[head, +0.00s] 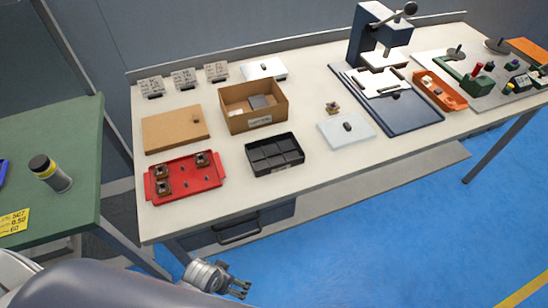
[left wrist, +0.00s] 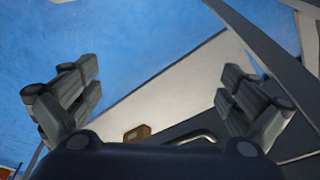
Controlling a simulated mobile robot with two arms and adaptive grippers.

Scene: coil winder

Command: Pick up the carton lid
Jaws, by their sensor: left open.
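The carton lid (head: 173,130) appears to be the flat brown panel with a small knob, lying on the left part of the white bench. The open brown carton (head: 268,119) stands to its right, apart from it, with a few small items inside. My left gripper (head: 240,288) is in front of the bench, over the blue floor and well away from the lid. In the left wrist view its two fingers (left wrist: 160,98) are spread apart with nothing between them. My right gripper is not in view.
A red tray (head: 211,184) with several small parts lies in front of the lid. A black compartment tray (head: 291,168) is before the carton. A drawer handle (head: 238,231) projects below the bench. A green table (head: 75,127) stands left.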

